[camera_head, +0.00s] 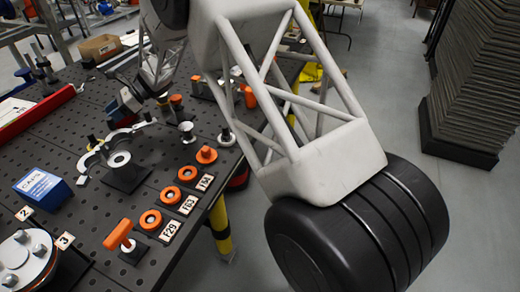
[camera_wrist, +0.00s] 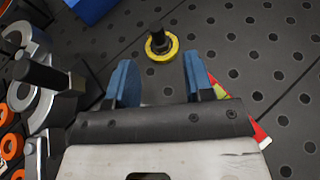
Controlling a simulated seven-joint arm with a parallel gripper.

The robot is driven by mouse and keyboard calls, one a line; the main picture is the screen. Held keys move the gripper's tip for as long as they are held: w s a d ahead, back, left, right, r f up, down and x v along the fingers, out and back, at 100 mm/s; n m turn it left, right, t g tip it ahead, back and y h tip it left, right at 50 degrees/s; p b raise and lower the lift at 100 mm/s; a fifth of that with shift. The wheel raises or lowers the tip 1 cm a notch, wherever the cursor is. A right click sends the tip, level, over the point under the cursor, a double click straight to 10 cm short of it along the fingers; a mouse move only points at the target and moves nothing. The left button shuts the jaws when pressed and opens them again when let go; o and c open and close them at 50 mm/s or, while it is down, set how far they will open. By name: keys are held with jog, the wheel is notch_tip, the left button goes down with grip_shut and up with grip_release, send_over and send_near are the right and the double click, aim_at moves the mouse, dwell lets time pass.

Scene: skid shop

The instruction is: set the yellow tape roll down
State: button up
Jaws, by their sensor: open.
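The yellow tape roll (camera_wrist: 161,47) shows in the wrist view as a small yellow ring with a black post standing up at its middle. It rests at the dark perforated tabletop, just beyond my fingertips. My gripper (camera_wrist: 158,76) is open, with its two blue fingers apart and nothing between them. The roll lies ahead of the gap, apart from both fingers. In the head view my gripper (camera_head: 130,99) is low over the table, partly hidden by my arm, and I cannot make out the roll there.
The perforated table (camera_head: 110,205) carries a blue box (camera_head: 43,188), a red-edged tray (camera_head: 35,117) and several orange rings (camera_head: 150,220) beside number labels. Metal clamp-like parts (camera_wrist: 38,85) stand close left of my gripper in the wrist view. Bare tabletop (camera_wrist: 265,50) lies to the right.

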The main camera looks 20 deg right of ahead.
jog(key=w+d+r+m+t+h, duration=0.1)
jog(key=d+r+m+t, duration=0.4)
jog(key=r+m, duration=0.2)
jog(key=d+r+m+t+h, duration=0.1)
jog(key=d+r+m+t, duration=0.45)
jog(key=r+m, duration=0.2)
jog(key=s+d+r+m+t+h, duration=0.25)
jog(key=s+d+m+h, duration=0.2)
jog(key=d+m, duration=0.3)
jog(key=s+d+r+m+t+h, duration=0.2)
jog(key=s+d+r+m+h, duration=0.25)
jog(key=d+m, duration=0.35)
jog(key=s+d+f+m+g+h, duration=0.1)
jog(key=s+d+m, duration=0.2)
jog(key=s+m, duration=0.3)
jog(key=s+d+m+g+h, duration=0.2)
jog(key=s+d+m, duration=0.2)
jog(key=s, duration=0.3)
jog(key=s+d+f+m+g+h, duration=0.1)
jog(key=s+d+m, duration=0.2)
jog(key=s+m, duration=0.3)
jog(key=s+f+m+g, duration=0.3)
jog(key=s+m, duration=0.2)
jog(key=s, duration=0.6)
jog(key=s+f+m+g+y, duration=0.1)
jog(key=s+f+m+g, duration=0.2)
jog(key=s, duration=0.9)
jog(key=shift+s+f+m+y, duration=0.15)
jog(key=shift+s+m+y, duration=0.15)
jog(key=shift+m, duration=0.7)
